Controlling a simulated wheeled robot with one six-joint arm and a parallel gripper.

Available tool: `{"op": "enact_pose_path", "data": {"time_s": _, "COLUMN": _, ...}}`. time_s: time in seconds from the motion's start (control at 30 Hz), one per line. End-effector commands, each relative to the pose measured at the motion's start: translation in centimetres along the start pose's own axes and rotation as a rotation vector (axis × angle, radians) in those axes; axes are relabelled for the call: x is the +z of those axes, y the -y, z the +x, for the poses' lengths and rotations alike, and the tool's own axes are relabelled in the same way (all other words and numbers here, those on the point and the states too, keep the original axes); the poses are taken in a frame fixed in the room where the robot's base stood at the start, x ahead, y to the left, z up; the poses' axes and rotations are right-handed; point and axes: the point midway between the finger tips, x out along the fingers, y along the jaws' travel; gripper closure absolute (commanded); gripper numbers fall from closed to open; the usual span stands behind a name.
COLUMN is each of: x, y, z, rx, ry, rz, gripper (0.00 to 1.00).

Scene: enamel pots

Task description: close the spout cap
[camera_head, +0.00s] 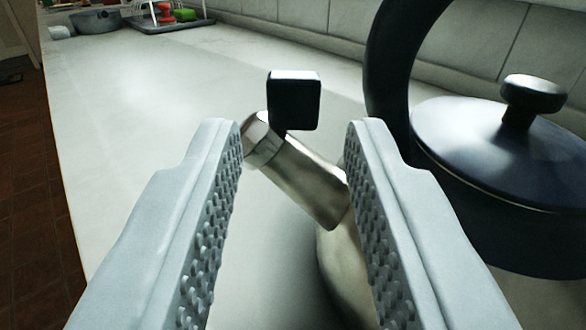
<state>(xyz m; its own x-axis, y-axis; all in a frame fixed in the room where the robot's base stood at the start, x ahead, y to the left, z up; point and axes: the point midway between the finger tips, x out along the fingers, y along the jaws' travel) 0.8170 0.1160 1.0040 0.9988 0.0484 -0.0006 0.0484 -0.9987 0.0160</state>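A dark kettle (480,195) stands at the right, with a dark lid (490,140) and a thick arched handle (385,60). Its metallic spout (305,180) points up and to the left, between my fingers. At the spout's tip is a metal end piece (262,140) with a black, square-faced block (294,103) standing above it, which appears to be part of the spout cap. I cannot tell how far the cap is tilted. My gripper (297,128) is open, with one finger on each side of the spout. The right finger hides where the spout meets the kettle.
The pale countertop (150,110) is clear to the left and behind the spout. A tiled wall (440,40) runs along the back right. A dish rack (172,18) and a grey pot (95,21) stand far back.

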Motion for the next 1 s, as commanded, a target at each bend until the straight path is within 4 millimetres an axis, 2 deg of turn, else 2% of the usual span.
{"op": "enact_pose_path", "data": {"time_s": 0.2, "x": -0.1, "y": 0.0, "z": -3.8, "rx": 0.000, "ry": -0.001, "rz": 0.002, "gripper": 0.69}}
{"op": "enact_pose_path", "data": {"time_s": 0.6, "x": 0.0, "y": 0.0, "z": -9.9, "rx": 0.000, "ry": 0.000, "rz": 0.001, "gripper": 0.69}}
{"op": "enact_pose_path", "data": {"time_s": 0.8, "x": 0.1, "y": 0.0, "z": -11.6, "rx": 0.000, "ry": 0.001, "rz": 0.000, "gripper": 0.69}}
{"op": "enact_pose_path", "data": {"time_s": 1.0, "x": 0.1, "y": 0.0, "z": -12.1, "rx": 0.000, "ry": 0.001, "rz": 0.001, "gripper": 0.69}}
